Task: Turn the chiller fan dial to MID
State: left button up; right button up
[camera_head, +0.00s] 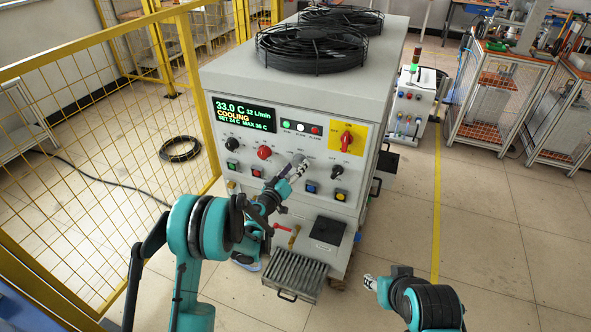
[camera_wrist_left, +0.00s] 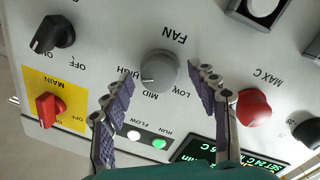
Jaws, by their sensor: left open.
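The grey fan dial (camera_wrist_left: 159,71) sits on the chiller's white panel, under the upside-down FAN label in the left wrist view. LOW, MID and HIGH are printed around it. A small pale mark on the dial faces the HIGH and MID side; its exact setting is hard to tell. My left gripper (camera_wrist_left: 162,95) is open, its purple-padded fingers on either side of the dial, with visible gaps. In the head view my left gripper (camera_head: 299,167) is at the chiller (camera_head: 235,83) front and hides the dial. My right gripper (camera_head: 370,283) is low, away from the panel; its jaw state is unclear.
A red MAX C knob (camera_wrist_left: 253,107) is close beside one left finger. A black switch (camera_wrist_left: 52,35) and the red main switch (camera_wrist_left: 50,109) are on the other side. A yellow mesh fence (camera_head: 80,110) stands left of the chiller.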

pick_arm(q)
jog(key=shift+w+d, duration=0.15)
jog(key=shift+w, duration=0.05)
jog(key=c, duration=1.2)
jog(key=shift+o, duration=0.2)
jog(key=shift+n, duration=0.3)
jog(key=n, duration=0.5)
jog(key=shift+n+t, duration=0.3)
jog(key=n, duration=0.6)
jog(key=shift+t, duration=0.3)
